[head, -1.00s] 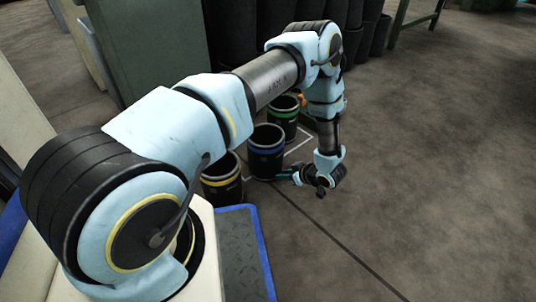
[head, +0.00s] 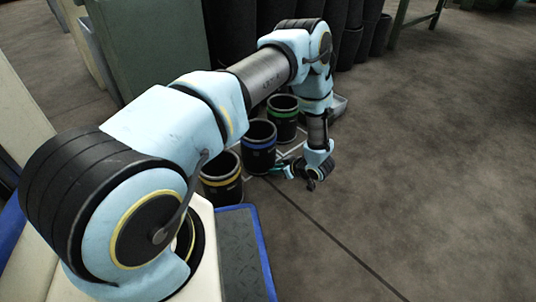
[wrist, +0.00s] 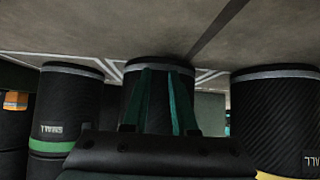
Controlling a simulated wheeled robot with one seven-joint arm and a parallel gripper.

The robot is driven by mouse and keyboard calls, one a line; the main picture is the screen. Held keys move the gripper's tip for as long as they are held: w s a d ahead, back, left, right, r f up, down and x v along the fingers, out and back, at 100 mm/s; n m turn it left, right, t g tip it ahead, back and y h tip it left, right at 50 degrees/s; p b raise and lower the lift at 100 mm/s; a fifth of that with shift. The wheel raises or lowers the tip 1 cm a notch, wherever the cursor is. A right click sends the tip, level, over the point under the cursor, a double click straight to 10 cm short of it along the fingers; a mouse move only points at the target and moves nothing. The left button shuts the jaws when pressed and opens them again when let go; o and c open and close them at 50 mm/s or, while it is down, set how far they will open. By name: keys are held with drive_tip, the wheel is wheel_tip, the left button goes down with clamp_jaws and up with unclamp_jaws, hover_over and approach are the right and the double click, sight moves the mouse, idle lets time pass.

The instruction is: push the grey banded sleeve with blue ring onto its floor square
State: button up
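The grey banded sleeve with the blue ring (head: 259,147) stands upright on the floor, between a yellow-ringed and a green-ringed sleeve. In the wrist view the middle sleeve (wrist: 158,105) is straight ahead, its ring hidden behind my gripper. My gripper (head: 281,168) is low at the sleeve's right side in the head view. Its two green fingers (wrist: 160,72) stand apart with nothing held between them, tips at or very near the sleeve wall; I cannot tell whether they touch. White floor lines (head: 291,152) show beside the sleeve; most of the square is hidden.
The yellow-ringed sleeve (head: 221,181) stands close in front, and the green-ringed sleeve (head: 283,119) close behind. They flank the middle sleeve in the wrist view. Black bins (head: 350,45) and a green cabinet (head: 160,50) stand at the back. The floor to the right is clear.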

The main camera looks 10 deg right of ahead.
sight(264, 159)
drive_tip(key=shift+w+a, duration=0.6)
drive_tip(key=shift+w, duration=0.35)
drive_tip(key=shift+w+a, duration=0.65)
drive_tip(key=shift+w, duration=0.3)
drive_tip(key=shift+w+a, duration=0.6)
drive_tip(key=shift+w, duration=0.35)
drive_tip(key=shift+s+d+r+p, duration=0.5)
drive_tip(key=shift+s+d+p, duration=0.15)
drive_tip(key=shift+s, duration=0.4)
drive_tip(key=shift+s+d+r+p, duration=0.5)
drive_tip(key=shift+s+d+p, duration=0.15)
drive_tip(key=shift+s, duration=0.4)
drive_tip(key=shift+s+d+r+p, duration=0.5)
drive_tip(key=shift+s+d+p, duration=0.15)
drive_tip(key=shift+s, duration=0.4)
drive_tip(key=shift+w, duration=0.1)
